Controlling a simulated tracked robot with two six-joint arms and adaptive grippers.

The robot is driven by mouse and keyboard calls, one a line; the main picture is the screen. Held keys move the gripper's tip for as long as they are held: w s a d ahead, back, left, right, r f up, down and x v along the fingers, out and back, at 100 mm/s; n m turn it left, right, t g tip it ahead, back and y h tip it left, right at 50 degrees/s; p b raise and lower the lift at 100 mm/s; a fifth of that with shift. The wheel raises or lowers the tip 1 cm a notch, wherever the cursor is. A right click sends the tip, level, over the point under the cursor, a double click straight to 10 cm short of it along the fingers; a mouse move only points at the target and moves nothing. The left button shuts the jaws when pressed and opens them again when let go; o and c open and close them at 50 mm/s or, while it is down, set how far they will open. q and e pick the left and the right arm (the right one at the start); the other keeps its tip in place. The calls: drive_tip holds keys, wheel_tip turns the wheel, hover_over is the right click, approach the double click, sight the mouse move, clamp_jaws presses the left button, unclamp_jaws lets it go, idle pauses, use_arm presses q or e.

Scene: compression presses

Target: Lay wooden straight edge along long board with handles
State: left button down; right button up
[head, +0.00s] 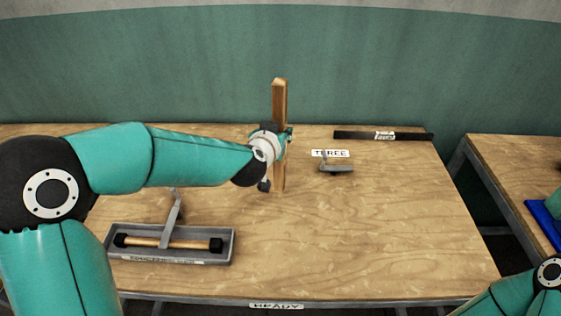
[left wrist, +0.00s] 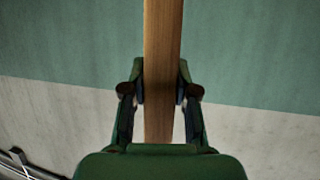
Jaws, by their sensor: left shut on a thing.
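The wooden straight edge (head: 279,100) stands upright in my left gripper (head: 284,138), over the middle of the table. My left gripper is shut on it around its middle; in the left wrist view the wood (left wrist: 162,60) runs between the two fingers (left wrist: 161,95). I cannot tell whether its lower end touches the table. No long board with handles can be made out for certain. My right arm shows at the lower right, with its gripper out of view.
A grey tray (head: 228,246) at the front left holds a wooden rod with black ends (head: 170,242) and a grey lever. A black bar (head: 360,134) lies at the back right, near a THREE label (head: 330,153) and a small grey bracket (head: 337,168).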

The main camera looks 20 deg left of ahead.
use_arm(q)
wheel_tip(320, 180, down, 6)
drive_tip(key=shift+f+b, duration=0.25)
drive_tip(key=shift+b, duration=0.15)
drive_tip(key=shift+s+f, duration=0.1)
drive_tip(key=c, duration=0.9)
unclamp_jaws()
